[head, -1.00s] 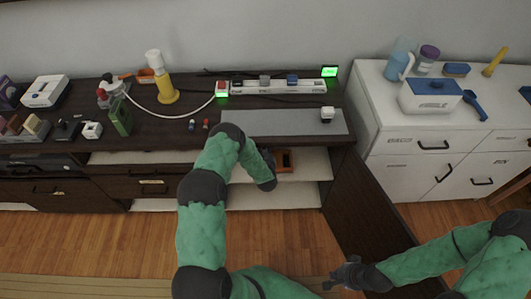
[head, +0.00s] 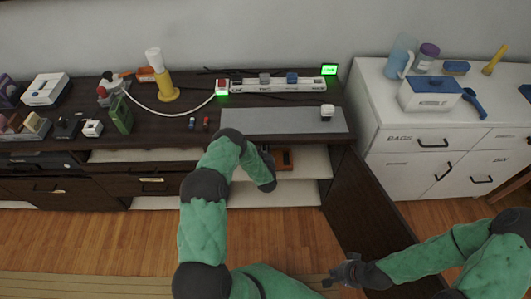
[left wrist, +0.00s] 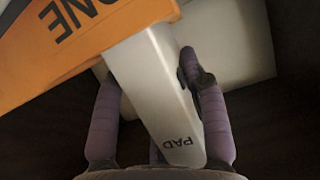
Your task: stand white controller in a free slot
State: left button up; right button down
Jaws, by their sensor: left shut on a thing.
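In the left wrist view, the white controller (left wrist: 158,95), marked PAD, is between the purple fingers of my left gripper (left wrist: 155,100), which is shut on it. Its far end meets or overlaps an orange thing (left wrist: 75,35) with letters ending in ONE; contact is unclear. In the head view, my left gripper (head: 267,160) is at the open cabinet shelf, beside an orange-brown box (head: 285,160), mostly hidden by my arm. The box's slots cannot be made out. My right gripper (head: 345,273) is empty, low in front of the cabinet; its opening is unclear.
The dark cabinet top (head: 160,130) carries a grey mat (head: 265,122), a power strip (head: 280,86), a yellow bottle (head: 165,90) and several small items. An open door (head: 365,195) stands right of the shelf. A white cabinet (head: 400,135) is farther right.

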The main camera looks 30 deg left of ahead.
pick_arm(q)
jog(key=o, duration=1.3)
jog(key=shift+s+d+f, duration=0.1)
jog(key=shift+s+f, duration=0.05)
jog(key=shift+f, duration=0.25)
jog(key=shift+o, duration=0.4)
jog(key=shift+f, duration=0.1)
jog(key=shift+s+d, duration=0.1)
jog(key=shift+s, duration=0.05)
jog(key=v, duration=1.1)
jog(key=shift+r, duration=0.5)
jog(key=s+d+r+m+g+h+p, duration=0.15)
jog(key=s+d+g+h+p, duration=0.55)
jog(key=d, duration=0.8)
jog(key=s+d+r+m+g+h, duration=0.1)
jog(key=s+d+r+g+h, duration=0.1)
jog(key=s, duration=0.7)
jog(key=s+d+r+m+g+h, duration=0.1)
jog(key=s+d+r+g+h, duration=0.1)
jog(key=s+d, duration=0.3)
jog(key=s+r, duration=0.1)
jog(key=s, duration=0.3)
jog(key=shift+s+d+r, duration=0.3)
